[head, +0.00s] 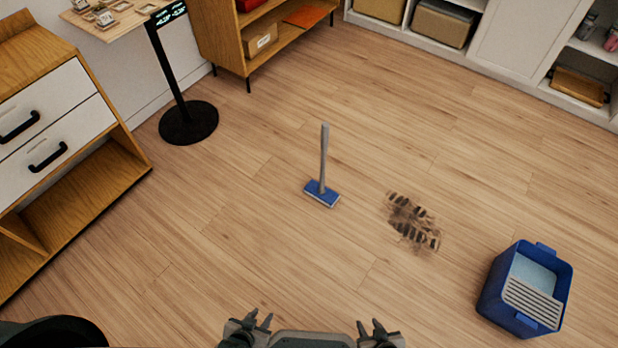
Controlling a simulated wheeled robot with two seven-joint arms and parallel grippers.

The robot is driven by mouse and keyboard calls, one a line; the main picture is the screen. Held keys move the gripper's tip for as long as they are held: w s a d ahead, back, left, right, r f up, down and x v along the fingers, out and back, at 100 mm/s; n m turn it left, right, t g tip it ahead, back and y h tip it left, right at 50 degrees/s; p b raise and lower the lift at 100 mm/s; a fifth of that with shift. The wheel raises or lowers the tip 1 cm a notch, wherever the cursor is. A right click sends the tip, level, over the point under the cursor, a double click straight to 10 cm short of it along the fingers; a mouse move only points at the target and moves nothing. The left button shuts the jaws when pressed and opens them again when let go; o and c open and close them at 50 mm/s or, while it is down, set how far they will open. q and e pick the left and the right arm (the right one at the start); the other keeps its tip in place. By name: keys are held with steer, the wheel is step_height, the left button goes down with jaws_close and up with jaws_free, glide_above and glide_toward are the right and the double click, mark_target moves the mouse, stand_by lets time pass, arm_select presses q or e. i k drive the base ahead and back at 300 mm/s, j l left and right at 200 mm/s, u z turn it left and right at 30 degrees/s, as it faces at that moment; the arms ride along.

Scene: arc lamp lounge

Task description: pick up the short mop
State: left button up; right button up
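The short mop (323,165) stands upright on the wooden floor near the middle of the head view. It has a grey handle and a flat blue head with a pale pad underneath. My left gripper (258,318) is at the bottom edge, below and left of the mop. My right gripper (371,327) is at the bottom edge, below and right of it. Both grippers look open, with a small gap between their fingertips, and empty. Both are well apart from the mop.
Dark dirty tread marks (412,222) lie right of the mop. A blue bucket (490,292) with a grey grate stands at the lower right. A drawer cabinet (55,135) is on the left, a black post stand (188,122) at upper left, shelves (225,45) behind. Floor around the mop is clear.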

mark_target(318, 191)
steer(key=i+l+u, duration=0.1)
steer(key=i+l, duration=0.65)
steer(key=l, duration=0.2)
steer(key=i+l+u, duration=0.15)
steer(key=i+l, duration=0.2)
steer(key=l, duration=0.15)
